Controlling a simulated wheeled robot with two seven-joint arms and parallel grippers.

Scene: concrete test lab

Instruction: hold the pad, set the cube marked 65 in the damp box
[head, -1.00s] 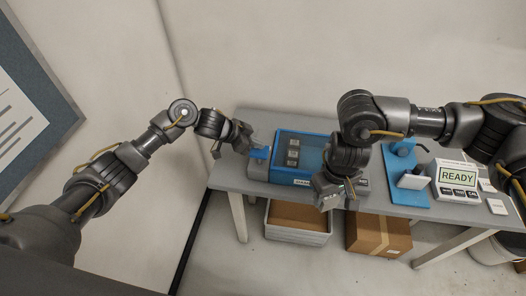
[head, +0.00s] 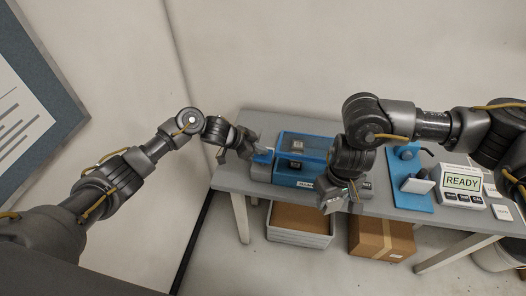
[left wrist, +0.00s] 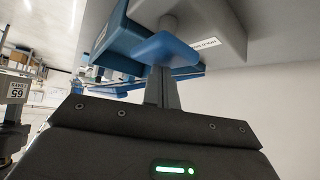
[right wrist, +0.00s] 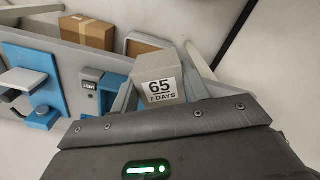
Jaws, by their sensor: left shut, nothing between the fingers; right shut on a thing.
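The damp box (head: 292,180) is blue and stands on the table, with a see-through blue lid (head: 315,146) that looks raised. Dark cubes (head: 297,145) show in or through it. The blue pad (head: 262,156) sticks out at the box's left side. My left gripper (head: 252,150) is shut and empty at the pad; in the left wrist view its fingers (left wrist: 160,88) meet the pad (left wrist: 165,48). My right gripper (head: 338,200) is shut on the grey cube marked 65, "7 DAYS" (right wrist: 160,88), in front of the box's right end. The cube also shows in the left wrist view (left wrist: 17,90).
Right of the box on the grey table (head: 232,178) are a blue stand (head: 415,200) and a white device reading READY (head: 461,183). White cards lie at the right. A grey bin (head: 298,238) and a cardboard box (head: 380,236) are below the table.

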